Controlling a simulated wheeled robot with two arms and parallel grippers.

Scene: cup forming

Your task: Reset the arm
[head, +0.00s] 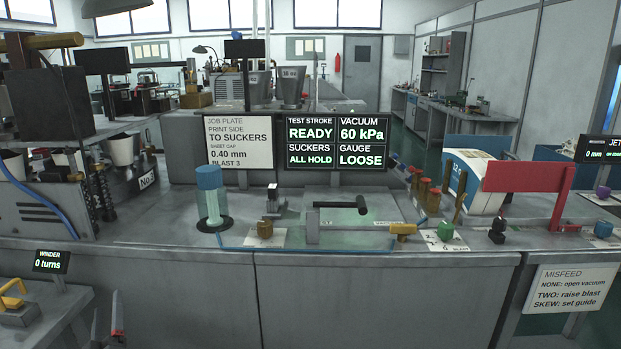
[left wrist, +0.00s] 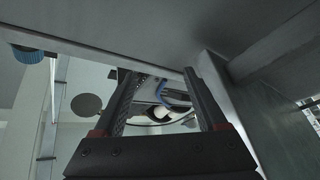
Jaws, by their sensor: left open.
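My left gripper (head: 106,303) shows at the lower left edge of the head view, low in front of the grey bench front. Its two dark fingers point up, with a red mark on one. In the left wrist view the gripper (left wrist: 158,75) is open, its fingers apart with nothing held between them. A grey panel or ledge edge lies close beyond the fingertips; whether they touch it I cannot tell. My right gripper is not in view.
The grey bench (head: 380,290) spans the front. On it stand a blue-capped cylinder (head: 209,192), a black-handled lever (head: 340,205) and a green knob (head: 445,230). The winder sign (head: 51,261) and a yellow handle (head: 12,296) are left of my gripper.

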